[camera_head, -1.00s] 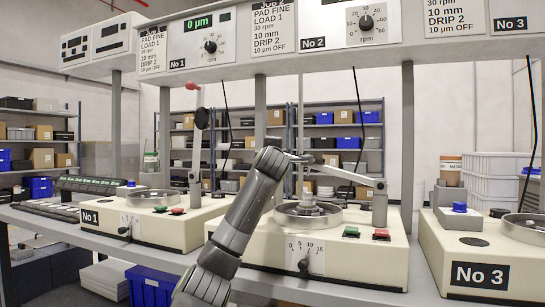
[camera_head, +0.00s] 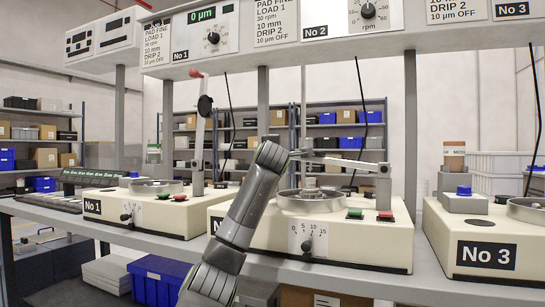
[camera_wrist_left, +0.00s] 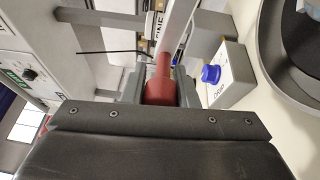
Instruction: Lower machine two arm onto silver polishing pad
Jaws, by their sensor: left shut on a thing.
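Machine two's arm (camera_head: 355,164) is a pale bar on a grey post on the cream machine (camera_head: 370,245). It slopes slightly up from the post to its free end, above the round silver polishing pad (camera_head: 310,203). A small metal piece (camera_head: 309,182) stands at the pad's middle; I cannot tell whether the arm touches it. My left gripper (camera_head: 296,153) is shut on the arm's red handle, which the fingers hide in the head view. The red handle (camera_wrist_left: 160,88) shows between the jaws in the left wrist view. My right gripper is in neither view.
Machine one (camera_head: 150,215) stands to the left with its arm (camera_head: 199,125) upright. Machine three (camera_head: 480,230) stands to the right. A control panel (camera_head: 290,40) hangs above. A blue crate (camera_head: 155,280) is below the bench.

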